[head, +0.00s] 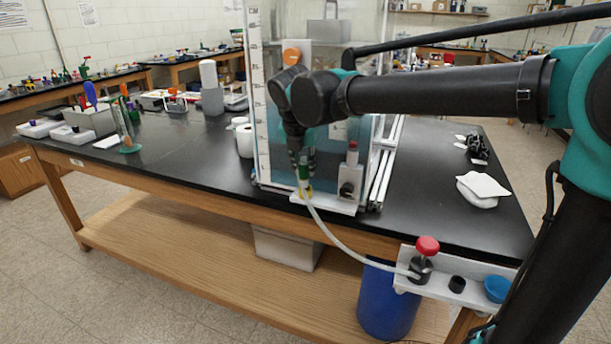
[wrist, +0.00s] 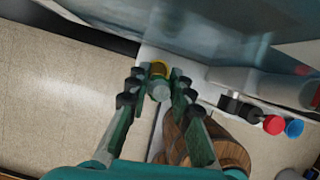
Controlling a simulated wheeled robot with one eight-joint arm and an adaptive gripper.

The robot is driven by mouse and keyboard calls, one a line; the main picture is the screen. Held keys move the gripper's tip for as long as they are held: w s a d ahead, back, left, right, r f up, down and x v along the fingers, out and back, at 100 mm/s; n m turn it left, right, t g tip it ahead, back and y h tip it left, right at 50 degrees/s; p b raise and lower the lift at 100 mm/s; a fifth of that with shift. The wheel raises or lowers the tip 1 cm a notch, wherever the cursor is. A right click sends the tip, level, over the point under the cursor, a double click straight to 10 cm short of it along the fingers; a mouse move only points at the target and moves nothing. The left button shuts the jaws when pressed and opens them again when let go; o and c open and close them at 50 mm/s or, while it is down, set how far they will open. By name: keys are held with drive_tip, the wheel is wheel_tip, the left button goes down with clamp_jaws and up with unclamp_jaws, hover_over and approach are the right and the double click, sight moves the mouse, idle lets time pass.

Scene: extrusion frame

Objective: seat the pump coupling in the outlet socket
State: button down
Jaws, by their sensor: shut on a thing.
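My gripper (wrist: 158,84) is shut on the pump coupling (wrist: 160,91), a short green-grey cylinder between its fingertips. A yellow ring (wrist: 159,68), which looks like the outlet socket, shows right at the coupling's far end. In the head view my gripper (head: 303,165) points down at the tank's lower front, above the yellow piece (head: 305,194) on a white ledge (head: 336,204). I cannot tell whether the coupling is inside the ring or only against it. A pale hose (head: 335,240) runs from there to the red-knobbed pump fitting (head: 427,248).
The clear tank (head: 263,110) stands close behind my gripper on the black bench (head: 205,160). A grey valve with a red top (head: 350,175) stands just right on the ledge. A white bracket (head: 460,289) carries a black cap and blue cup. A blue barrel (head: 388,305) stands below.

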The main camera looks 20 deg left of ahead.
sight(305, 174)
drive_tip(key=shift+w, duration=0.3)
drive_tip(key=shift+s+x, duration=0.2)
drive_tip(key=shift+x, duration=0.65)
drive_tip(key=shift+s+x, duration=0.2)
drive_tip(key=shift+x, duration=0.7)
drive_tip(key=c, duration=1.3)
unclamp_jaws()
drive_tip(key=shift+f, duration=0.15)
drive_tip(key=v, duration=1.2)
